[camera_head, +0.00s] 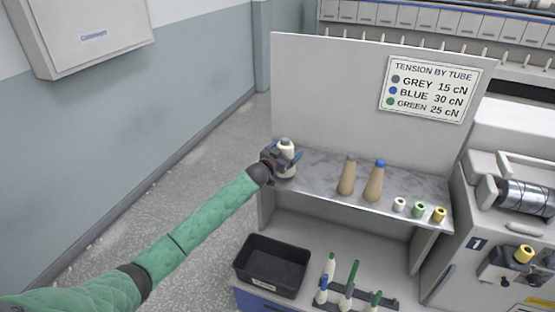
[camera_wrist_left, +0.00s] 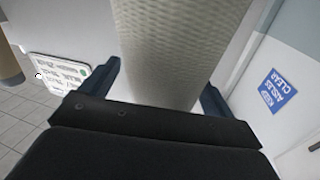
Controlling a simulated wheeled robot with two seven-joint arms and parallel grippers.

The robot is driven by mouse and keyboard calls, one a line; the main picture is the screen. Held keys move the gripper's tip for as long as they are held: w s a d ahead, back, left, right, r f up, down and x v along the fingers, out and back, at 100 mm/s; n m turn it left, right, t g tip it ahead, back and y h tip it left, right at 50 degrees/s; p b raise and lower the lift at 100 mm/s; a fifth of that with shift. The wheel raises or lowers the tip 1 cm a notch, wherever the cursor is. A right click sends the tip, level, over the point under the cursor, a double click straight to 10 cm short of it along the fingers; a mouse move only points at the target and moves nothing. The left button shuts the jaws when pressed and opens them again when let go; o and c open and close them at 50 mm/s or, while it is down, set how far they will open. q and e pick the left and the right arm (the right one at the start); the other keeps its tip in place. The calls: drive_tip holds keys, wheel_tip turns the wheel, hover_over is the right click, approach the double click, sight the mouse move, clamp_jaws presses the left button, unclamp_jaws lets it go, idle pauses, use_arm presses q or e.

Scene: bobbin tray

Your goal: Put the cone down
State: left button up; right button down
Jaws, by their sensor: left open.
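A pale cone (camera_head: 286,145) is at the left end of the grey shelf (camera_head: 320,170), upright, its base seemingly on the shelf top. My left gripper (camera_head: 285,157) is around the cone from the left, partly hiding it. In the left wrist view the cone's pale textured side (camera_wrist_left: 172,45) fills the space between the fingers of my left gripper (camera_wrist_left: 160,90). The fingers are open, with gaps showing beside the cone. My right gripper is not in view.
Two tan cones, one grey-tipped (camera_head: 347,176) and one blue-tipped (camera_head: 375,182), stand to the right on the shelf, then several small tubes (camera_head: 419,209). A back panel with a tension sign (camera_head: 427,87) rises behind. A black bin (camera_head: 272,265) sits below.

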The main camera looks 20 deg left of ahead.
use_arm(q)
drive_tip(key=f+b+v, duration=0.1)
drive_tip(key=b+v, duration=0.2)
drive_tip(key=v, duration=0.8)
drive_tip(key=s+d+f+n+g+y, duration=0.15)
drive_tip(key=s+f, duration=0.45)
drive_tip(key=f, duration=0.6)
drive_tip(key=s+d+f+g+y, duration=0.1)
drive_tip(key=s+d+f+g, duration=0.15)
drive_tip(key=s+f, duration=0.65)
drive_tip(key=s+d+f+n+g+y, duration=0.1)
drive_tip(key=s+f+g, duration=0.25)
drive_tip(key=f, duration=1.05)
drive_tip(key=s+d+f+g, duration=0.2)
drive_tip(key=s+f, duration=0.5)
drive_tip(key=s, duration=0.5)
drive_tip(key=s+d+f+g, duration=0.3)
drive_tip(key=s+f, duration=0.4)
drive_tip(key=s, duration=0.6)
drive_tip(key=s+d+f+g, duration=0.3)
drive_tip(key=s+f, duration=0.4)
drive_tip(key=s, duration=0.6)
drive_tip(key=shift+s+d+f+y, duration=0.2)
drive_tip(key=shift+f+y, duration=0.15)
drive_tip(key=shift+y, duration=0.1)
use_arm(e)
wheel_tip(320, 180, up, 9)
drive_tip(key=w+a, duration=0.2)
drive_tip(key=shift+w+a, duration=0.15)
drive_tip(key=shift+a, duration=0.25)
